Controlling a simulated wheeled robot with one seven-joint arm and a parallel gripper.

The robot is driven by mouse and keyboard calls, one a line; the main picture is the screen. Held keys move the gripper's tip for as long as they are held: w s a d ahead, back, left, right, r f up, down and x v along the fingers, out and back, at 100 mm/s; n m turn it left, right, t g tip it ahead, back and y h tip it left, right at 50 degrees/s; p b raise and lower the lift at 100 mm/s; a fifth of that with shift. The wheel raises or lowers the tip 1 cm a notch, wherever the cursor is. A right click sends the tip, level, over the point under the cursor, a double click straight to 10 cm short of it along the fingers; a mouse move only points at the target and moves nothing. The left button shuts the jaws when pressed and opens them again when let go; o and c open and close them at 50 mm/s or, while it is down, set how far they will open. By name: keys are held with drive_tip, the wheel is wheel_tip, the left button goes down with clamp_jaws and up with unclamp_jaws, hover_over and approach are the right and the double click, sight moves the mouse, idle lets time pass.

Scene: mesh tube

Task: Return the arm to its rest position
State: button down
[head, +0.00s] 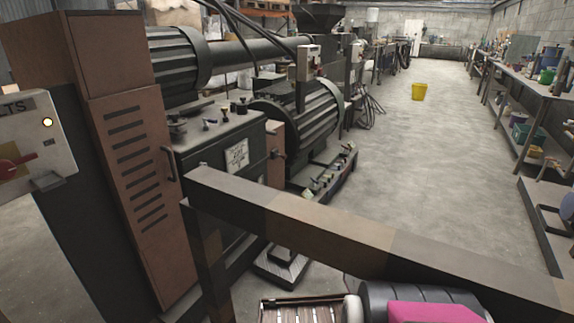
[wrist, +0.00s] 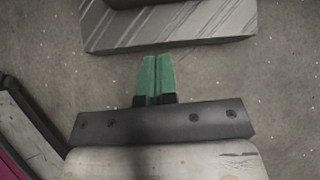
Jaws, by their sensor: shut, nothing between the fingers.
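My gripper (wrist: 157,77) shows in the wrist view with its two green fingertips together and nothing between them. It points over the grey concrete floor (wrist: 60,40). I cannot make out my gripper's fingertips in the head view.
A grey streaked metal piece (wrist: 170,28) lies just beyond the fingertips in the wrist view. In the head view a long metal beam (head: 330,228) crosses in front. A brown cabinet (head: 125,150) and machinery (head: 305,120) stand left.

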drive_tip(key=s+a+r+n+g+h, duration=0.2)
drive_tip(key=s+r+n+h, duration=0.1)
drive_tip(key=s+r+n, duration=0.9)
drive_tip(key=s+a+r+n+g+h, duration=0.2)
drive_tip(key=s+r+n+h, duration=0.2)
drive_tip(key=s+r+n, duration=0.8)
drive_tip(key=s+r, duration=0.6)
drive_tip(key=r, duration=0.6)
drive_tip(key=shift+s+a+g, duration=0.3)
drive_tip(key=shift+a+g, duration=0.1)
